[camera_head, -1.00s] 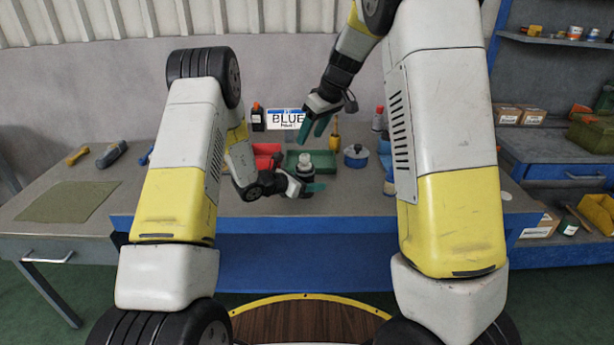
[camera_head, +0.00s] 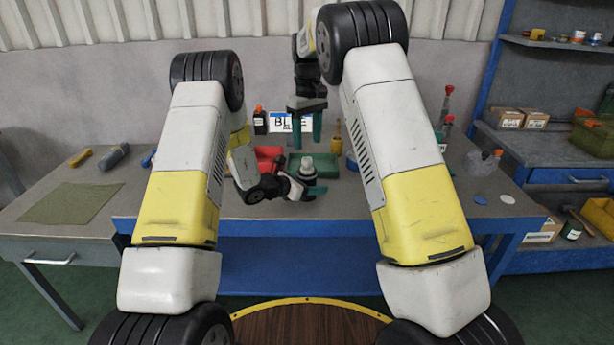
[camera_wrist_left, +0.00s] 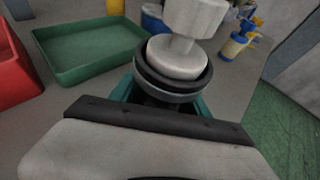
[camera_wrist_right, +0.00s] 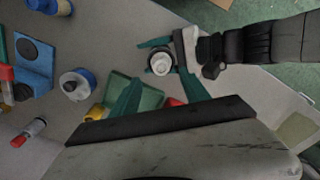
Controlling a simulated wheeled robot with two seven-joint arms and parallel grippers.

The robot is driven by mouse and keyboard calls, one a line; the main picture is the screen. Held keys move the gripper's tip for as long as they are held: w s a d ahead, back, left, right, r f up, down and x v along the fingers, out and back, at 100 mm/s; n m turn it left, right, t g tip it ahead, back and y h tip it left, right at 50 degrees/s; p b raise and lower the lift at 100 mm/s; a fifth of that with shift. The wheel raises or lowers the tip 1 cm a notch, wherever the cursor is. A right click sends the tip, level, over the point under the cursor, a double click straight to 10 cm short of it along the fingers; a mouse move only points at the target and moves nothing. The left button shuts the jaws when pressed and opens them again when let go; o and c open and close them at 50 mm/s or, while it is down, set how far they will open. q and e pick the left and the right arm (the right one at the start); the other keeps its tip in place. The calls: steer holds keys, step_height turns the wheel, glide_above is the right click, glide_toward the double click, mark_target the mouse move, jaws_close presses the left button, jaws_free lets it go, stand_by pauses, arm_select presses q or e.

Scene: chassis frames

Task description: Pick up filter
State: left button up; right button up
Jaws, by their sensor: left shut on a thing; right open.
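The filter (camera_head: 303,171) is a light grey round piece with a narrower top and a dark ring around its lower part. My left gripper (camera_head: 308,190) is shut on it and holds it upright in front of the green tray. The left wrist view shows the filter (camera_wrist_left: 178,52) close up, its base hidden by the gripper. The right wrist view shows it from above (camera_wrist_right: 160,64) between the left fingers. My right gripper (camera_head: 306,108) is open and empty, pointing down above the back of the table. Its teal fingers (camera_wrist_right: 160,70) show apart in the right wrist view.
A green tray (camera_wrist_left: 92,50) and a red bin (camera_head: 268,154) stand behind the filter. A blue-and-white container (camera_wrist_right: 77,84) and small bottles are nearby. A green mat (camera_head: 70,203) lies on the left table. The front of the table is mostly clear.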

mark_target(307, 159)
steer(key=shift+s+f, duration=0.2)
steer(key=shift+f, duration=2.85)
jaws_close()
